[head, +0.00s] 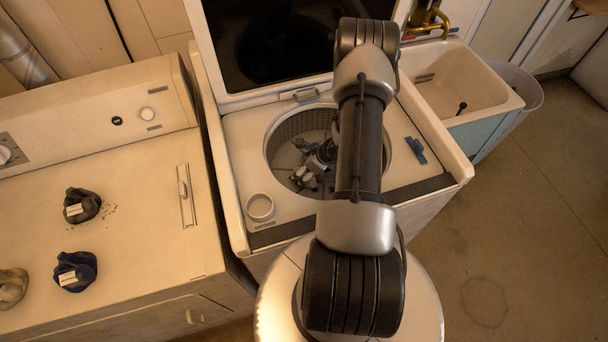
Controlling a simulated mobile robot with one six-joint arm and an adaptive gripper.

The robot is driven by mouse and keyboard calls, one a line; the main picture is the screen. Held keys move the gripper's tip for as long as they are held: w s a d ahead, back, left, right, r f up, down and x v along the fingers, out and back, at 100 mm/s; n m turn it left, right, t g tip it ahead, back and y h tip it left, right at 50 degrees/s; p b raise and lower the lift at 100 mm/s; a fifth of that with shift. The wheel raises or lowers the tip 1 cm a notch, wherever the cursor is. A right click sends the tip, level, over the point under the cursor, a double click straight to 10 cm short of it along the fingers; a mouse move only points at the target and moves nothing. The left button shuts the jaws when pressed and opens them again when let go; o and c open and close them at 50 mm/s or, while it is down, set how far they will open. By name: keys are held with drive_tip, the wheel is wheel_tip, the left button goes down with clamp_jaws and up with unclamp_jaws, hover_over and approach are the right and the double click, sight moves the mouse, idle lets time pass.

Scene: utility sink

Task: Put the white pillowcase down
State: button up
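My gripper (308,175) is down inside the round drum (282,130) of the open top-loading washer (238,130). My arm hangs over the drum and covers its right part. The gripper is small and shaded here, so I cannot tell whether its fingers are open or shut. No white pillowcase can be made out clearly; pale grey shapes at the gripper's end could be fingers or cloth.
The washer lid stands open behind the drum. Several dark or olive bundles (82,205) lie on the left machine (130,190). A sink (470,85) stands right.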

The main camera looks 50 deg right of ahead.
sight(304, 174)
drive_tip(key=shift+f+b, duration=0.4)
drive_tip(key=shift+f, duration=1.6)
drive_tip(key=shift+f, duration=0.2)
drive_tip(key=o, duration=0.9)
drive_tip(key=shift+r, duration=0.1)
